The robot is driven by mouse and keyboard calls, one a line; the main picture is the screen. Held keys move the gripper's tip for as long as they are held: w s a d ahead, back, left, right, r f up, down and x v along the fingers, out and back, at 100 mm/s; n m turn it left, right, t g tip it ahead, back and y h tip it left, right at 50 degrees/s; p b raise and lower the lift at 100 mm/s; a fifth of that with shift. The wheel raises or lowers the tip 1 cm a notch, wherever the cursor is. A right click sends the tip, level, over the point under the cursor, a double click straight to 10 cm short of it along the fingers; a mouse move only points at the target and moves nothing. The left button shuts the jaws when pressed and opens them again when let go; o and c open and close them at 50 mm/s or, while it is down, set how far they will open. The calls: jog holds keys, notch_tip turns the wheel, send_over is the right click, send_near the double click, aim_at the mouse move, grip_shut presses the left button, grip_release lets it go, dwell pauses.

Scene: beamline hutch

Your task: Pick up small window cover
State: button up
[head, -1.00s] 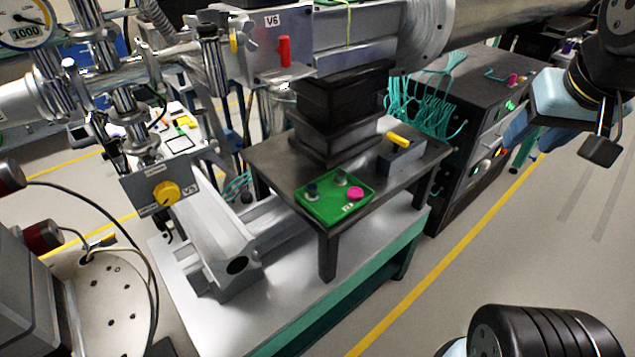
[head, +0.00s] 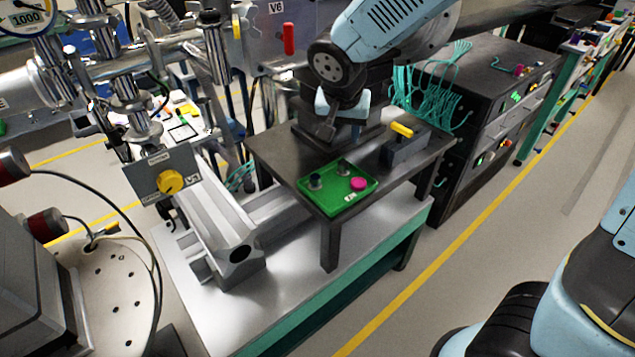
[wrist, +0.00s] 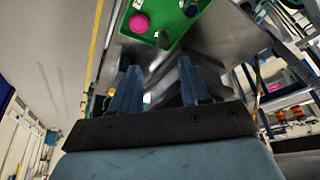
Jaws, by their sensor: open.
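A green tray (head: 333,195) with a white label lies on the dark table. It holds a dark round cap (head: 315,182), a grey-green round cap (head: 343,167) and a pink round cap (head: 358,184). I cannot tell which is the small window cover. My gripper (head: 326,130) is above the table, behind the tray in the head view, and touches no cap. In the wrist view my gripper (wrist: 158,85) is open and empty. The tray (wrist: 168,18) is beyond the fingertips there, with the pink cap (wrist: 139,22) and two darker caps visible. The tray's far part is cut off.
A grey block with a yellow handle (head: 402,130) stands right of the tray. A black rack (head: 480,100) with green cables stands behind right. Open floor lies at right.

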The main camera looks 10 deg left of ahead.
jog(key=s+a+f, duration=0.2)
jog(key=a+f, duration=0.2)
jog(key=a, duration=0.3)
send_over(315, 177)
jog(key=s, duration=0.3)
notch_tip(315, 177, down, 8)
jog(key=shift+a+f, duration=0.15)
jog(key=shift+w+x, duration=0.15)
jog(key=shift+x, duration=1.15)
jog(key=shift+w+x, duration=0.1)
jog(key=shift+x, duration=1.25)
jog(key=c, duration=0.8)
jog(key=shift+r, duration=0.25)
